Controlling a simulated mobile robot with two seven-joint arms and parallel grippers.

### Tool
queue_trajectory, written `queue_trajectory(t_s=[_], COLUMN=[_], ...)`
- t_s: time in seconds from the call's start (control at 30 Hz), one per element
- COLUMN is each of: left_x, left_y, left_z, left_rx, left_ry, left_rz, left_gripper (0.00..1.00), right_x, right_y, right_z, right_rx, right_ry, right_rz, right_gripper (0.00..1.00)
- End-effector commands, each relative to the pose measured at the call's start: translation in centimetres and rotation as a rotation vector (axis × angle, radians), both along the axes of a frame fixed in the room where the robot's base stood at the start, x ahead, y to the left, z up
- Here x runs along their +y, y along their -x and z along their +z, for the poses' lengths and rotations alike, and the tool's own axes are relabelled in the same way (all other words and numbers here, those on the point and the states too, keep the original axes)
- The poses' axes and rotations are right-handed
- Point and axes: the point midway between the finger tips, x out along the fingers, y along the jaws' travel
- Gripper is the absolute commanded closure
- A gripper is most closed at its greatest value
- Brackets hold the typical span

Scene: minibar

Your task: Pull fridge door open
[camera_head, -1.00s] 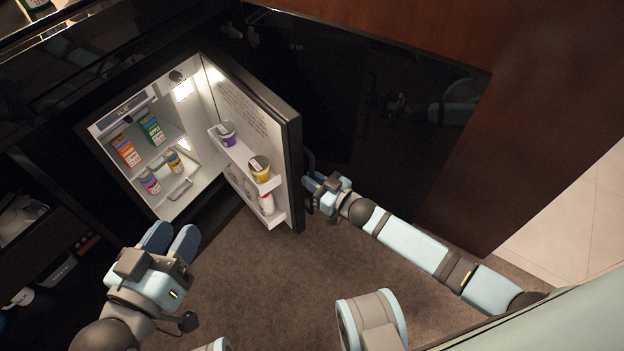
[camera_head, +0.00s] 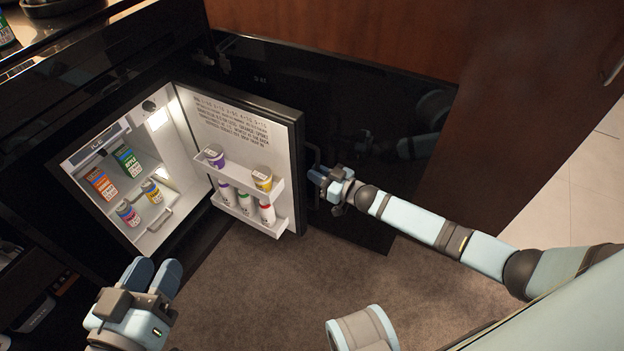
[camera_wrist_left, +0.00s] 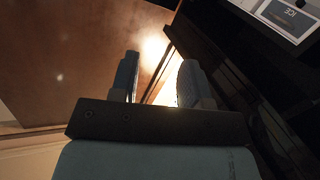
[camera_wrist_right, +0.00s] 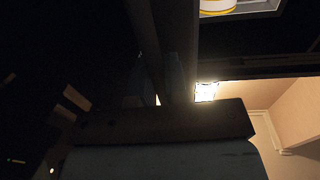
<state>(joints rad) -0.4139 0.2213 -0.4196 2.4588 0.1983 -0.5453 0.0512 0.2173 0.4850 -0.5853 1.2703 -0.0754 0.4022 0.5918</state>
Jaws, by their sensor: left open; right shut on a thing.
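The fridge door (camera_head: 240,122) stands wide open, swung out to the right of the lit fridge interior (camera_head: 150,190). Its inner face shows printed text and two shelves with cups and bottles. My right gripper (camera_head: 318,180) is at the door's outer side, shut on the fridge door handle (camera_head: 314,160); the right wrist view is dark, with a bar between the fingers (camera_wrist_right: 163,85). My left gripper (camera_head: 152,275) is open and empty, low in front of the fridge; its spread fingers show in the left wrist view (camera_wrist_left: 155,82).
Cartons and cans (camera_head: 126,160) stand inside the fridge. A dark glossy cabinet panel (camera_head: 370,110) lies behind the door, with a brown wood panel (camera_head: 520,120) to the right. The carpet (camera_head: 260,280) in front is clear. A counter (camera_head: 60,50) is above the fridge.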

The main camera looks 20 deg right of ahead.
Motion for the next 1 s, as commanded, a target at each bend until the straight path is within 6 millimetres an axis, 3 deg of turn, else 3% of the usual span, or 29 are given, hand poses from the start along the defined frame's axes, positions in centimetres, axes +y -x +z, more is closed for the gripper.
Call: queue_trajectory(t_s=[0.13, 0.17, 0.27, 0.67, 1.0], left_x=[0.0, 0.0, 0.0, 0.0, 0.3], left_y=[-0.1, -0.1, -0.1, -0.3, -0.2], left_z=[0.1, 0.1, 0.2, 1.0, 4.7], left_rx=[-0.002, -0.003, -0.006, -0.02, -0.115], left_ry=[0.001, 0.001, 0.001, 0.004, 0.066], left_rz=[0.0, 0.001, 0.001, 0.004, 0.045], left_gripper=[0.57, 0.57, 0.57, 0.57, 0.57], right_x=[-0.1, -0.1, 0.0, -0.5, -4.5], right_y=[0.1, 0.1, 0.1, 0.8, 6.8], right_z=[-0.1, -0.1, -0.1, 0.1, 0.2], right_rx=[0.002, 0.002, 0.002, 0.002, 0.005], right_ry=[0.001, 0.001, 0.001, 0.002, 0.002], right_rz=[-0.001, -0.001, -0.001, -0.001, -0.001], right_gripper=[1.0, 0.84, 0.62, 0.62, 0.62])
